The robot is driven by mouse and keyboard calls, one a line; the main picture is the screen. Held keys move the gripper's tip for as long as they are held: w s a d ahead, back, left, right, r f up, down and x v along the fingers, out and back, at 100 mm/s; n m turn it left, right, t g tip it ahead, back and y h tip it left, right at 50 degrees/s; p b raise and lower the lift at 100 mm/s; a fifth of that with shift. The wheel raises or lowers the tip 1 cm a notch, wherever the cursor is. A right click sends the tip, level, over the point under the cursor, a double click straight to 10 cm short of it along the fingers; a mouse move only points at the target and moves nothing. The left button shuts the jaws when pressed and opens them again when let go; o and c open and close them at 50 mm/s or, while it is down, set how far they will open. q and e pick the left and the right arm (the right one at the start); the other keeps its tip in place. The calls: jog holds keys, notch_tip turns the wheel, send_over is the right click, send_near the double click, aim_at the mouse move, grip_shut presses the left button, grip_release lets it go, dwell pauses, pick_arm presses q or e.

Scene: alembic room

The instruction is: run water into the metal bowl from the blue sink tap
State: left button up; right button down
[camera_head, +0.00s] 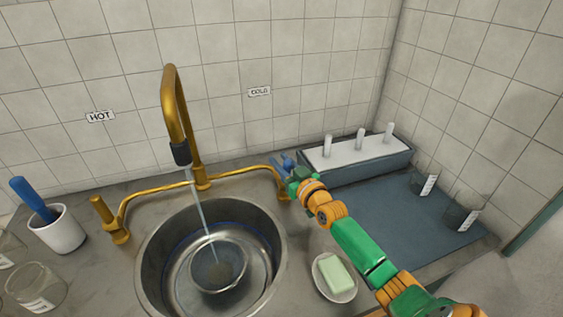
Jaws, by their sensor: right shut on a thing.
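The brass sink tap (172,100) arches over the round metal sink (153,262). A thin stream of water (202,215) falls from its dark nozzle into the metal bowl (240,262), which sits upright inside the sink. The blue tap handle (287,160) is at the right end of the brass pipe, below the COLD label. My right gripper (289,176) is shut on this blue handle and partly hides it. How deep the water is in the bowl is hard to tell. My left gripper is not in view.
A brass hot handle (101,209) stands at the left. A white cup (57,230) with a blue-handled tool and glass jars (38,288) stand further left. Soap on a dish (335,276) lies beside my right arm. A rack (360,160) and glass beakers (460,216) are at the right.

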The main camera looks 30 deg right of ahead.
jog(key=g+p, duration=0.1)
jog(key=p, duration=0.1)
jog(key=w+g+p, duration=0.1)
jog(key=g, duration=0.1)
jog(key=shift+w+d+f+p, duration=0.2)
jog(key=shift+w+p, duration=0.1)
jog(key=shift+p, duration=0.05)
jog(key=c, duration=0.6)
grip_release()
jog(key=shift+m, duration=0.3)
jog(key=p+v, duration=0.1)
jog(key=v, duration=0.6)
jog(key=shift+d, duration=0.15)
